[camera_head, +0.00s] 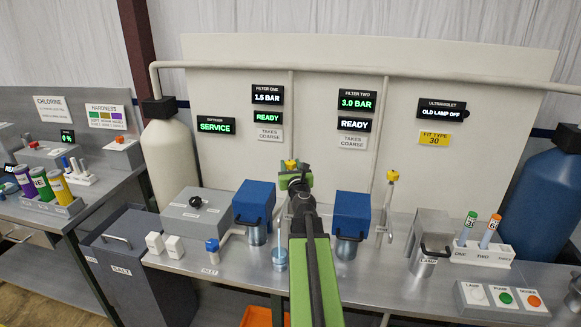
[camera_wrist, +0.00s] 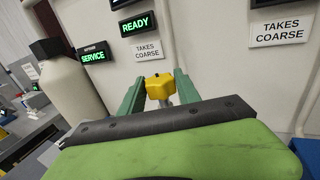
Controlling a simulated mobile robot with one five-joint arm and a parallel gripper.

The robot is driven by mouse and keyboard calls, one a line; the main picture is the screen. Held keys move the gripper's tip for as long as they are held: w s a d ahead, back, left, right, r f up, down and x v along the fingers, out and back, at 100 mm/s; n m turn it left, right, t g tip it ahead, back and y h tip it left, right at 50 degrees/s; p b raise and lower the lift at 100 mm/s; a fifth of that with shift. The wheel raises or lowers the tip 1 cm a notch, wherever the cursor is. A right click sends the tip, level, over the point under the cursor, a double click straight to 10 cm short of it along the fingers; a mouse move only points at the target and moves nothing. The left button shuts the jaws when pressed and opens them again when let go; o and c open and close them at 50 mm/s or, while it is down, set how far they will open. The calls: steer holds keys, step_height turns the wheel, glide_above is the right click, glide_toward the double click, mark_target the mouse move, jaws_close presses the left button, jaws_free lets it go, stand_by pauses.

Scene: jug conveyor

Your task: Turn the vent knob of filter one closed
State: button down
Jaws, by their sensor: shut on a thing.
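The yellow vent knob of filter one (camera_wrist: 160,87) shows in the wrist view between the two green fingers of my gripper (camera_wrist: 160,90). My gripper is shut on it. In the head view the yellow knob (camera_head: 291,163) tops a pipe behind the bench, and my gripper (camera_head: 294,176) is at it, with my arm hiding the pipe below. The filter one display (camera_head: 266,95) reads 1.5 BAR, and the sign under it reads READY. The blue-topped filter one housing (camera_head: 254,203) stands left of my arm.
A second yellow knob (camera_head: 392,175) tops a pipe right of the filter two housing (camera_head: 352,214). A grey box with a black knob (camera_head: 196,202) and a blue inlet valve (camera_head: 212,245) stand to the left.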

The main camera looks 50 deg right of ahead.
steer(key=m+g+h, duration=0.1)
steer(key=g+h, duration=0.1)
steer(key=m+g+h, duration=0.2)
steer(key=shift+w+m, duration=0.2)
steer(key=shift+m, duration=0.1)
steer(key=shift+s+m+g+h, duration=0.1)
steer(key=shift+m+g+h, duration=1.2)
steer(key=shift+g, duration=0.8)
steer(key=shift+m, duration=0.3)
steer(key=shift+s, duration=0.1)
steer(key=c, duration=0.9)
jaws_free()
steer(key=shift+d, duration=0.1)
steer(key=shift+o, duration=0.2)
